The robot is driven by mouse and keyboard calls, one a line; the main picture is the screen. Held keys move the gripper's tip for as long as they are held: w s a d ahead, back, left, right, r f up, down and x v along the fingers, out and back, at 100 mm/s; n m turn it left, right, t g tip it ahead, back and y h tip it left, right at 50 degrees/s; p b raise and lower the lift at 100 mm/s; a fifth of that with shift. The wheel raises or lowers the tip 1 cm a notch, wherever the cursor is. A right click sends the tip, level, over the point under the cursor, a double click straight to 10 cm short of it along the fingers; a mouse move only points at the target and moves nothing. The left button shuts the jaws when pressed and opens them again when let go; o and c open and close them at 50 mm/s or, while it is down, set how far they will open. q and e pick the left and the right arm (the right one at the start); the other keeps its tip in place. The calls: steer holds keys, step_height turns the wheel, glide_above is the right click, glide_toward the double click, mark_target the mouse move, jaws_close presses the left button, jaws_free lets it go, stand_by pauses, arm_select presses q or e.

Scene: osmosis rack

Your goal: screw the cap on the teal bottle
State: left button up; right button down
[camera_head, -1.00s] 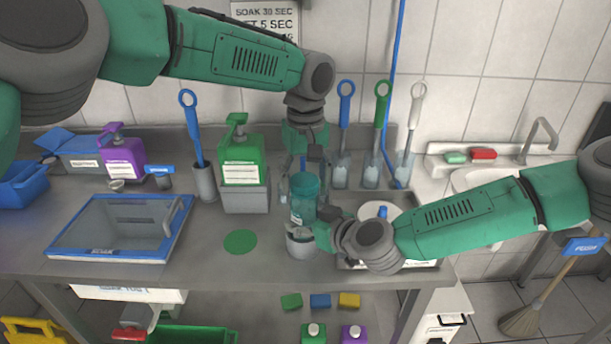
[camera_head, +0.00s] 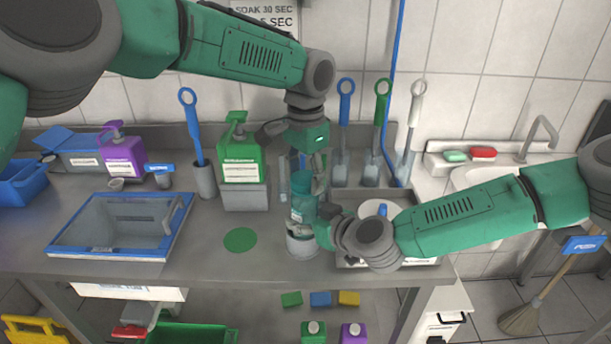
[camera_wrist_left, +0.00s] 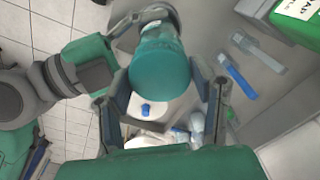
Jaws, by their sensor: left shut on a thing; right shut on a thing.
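The teal bottle (camera_head: 303,211) stands upright at the front middle of the bench, partly hidden by my grippers. My left gripper (camera_head: 303,178) points down from above and is shut at the bottle's top; the cap is hard to tell from the bottle in the head view. In the left wrist view a rounded teal top (camera_wrist_left: 160,72), apparently the cap, sits between the left fingers. My right gripper (camera_head: 320,234) comes in from the right and is shut on the bottle low down, just above a grey cylindrical holder (camera_head: 301,245) at its base.
A tray (camera_head: 345,262) with a white round piece lies under my right wrist. A blue-rimmed basin (camera_head: 60,245) is at left. The bench around the green disc (camera_head: 240,240) is clear.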

arm_select(q)
steer(key=m, duration=0.7)
steer(key=shift+w, duration=0.2)
arm_select(e)
steer(key=shift+s+a, duration=0.15)
steer(key=shift+a, duration=0.05)
arm_select(q)
steer(key=o, duration=1.1)
steer(key=shift+r, duration=0.1)
steer(key=shift+o, duration=1.2)
arm_select(e)
steer(key=shift+d, duration=0.1)
arm_select(q)
steer(key=shift+s, duration=0.1)
step_height(320, 180, up, 12)
steer(key=shift+d, duration=0.1)
arm_select(e)
steer(key=c, duration=0.6)
jaws_free()
